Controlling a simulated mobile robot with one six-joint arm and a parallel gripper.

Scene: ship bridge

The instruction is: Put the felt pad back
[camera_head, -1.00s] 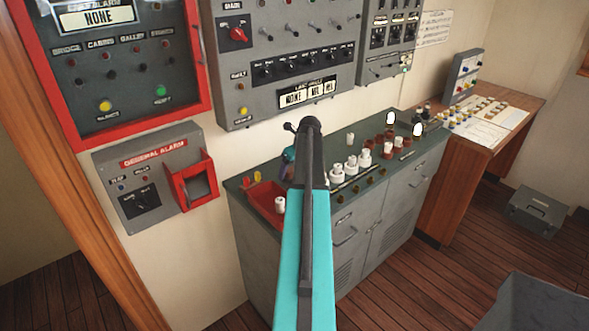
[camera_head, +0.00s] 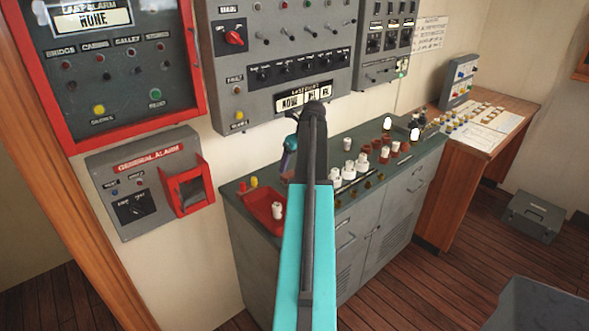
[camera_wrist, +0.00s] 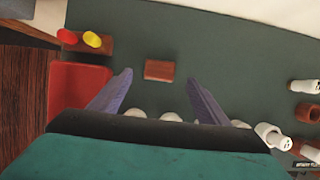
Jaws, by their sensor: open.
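A small reddish-brown block (camera_wrist: 159,70) lies on the dark green counter top (camera_wrist: 230,65) in the wrist view. It may be the felt pad, but I cannot tell its material. My gripper (camera_wrist: 158,80) is open and empty, with its two purple-grey fingers apart. The block appears between and just beyond the fingertips, and I cannot tell the height gap.
Several white fuses (camera_head: 350,170) and brown holders (camera_head: 384,157) stand to the right. Control panels (camera_head: 285,60) hang on the wall behind.

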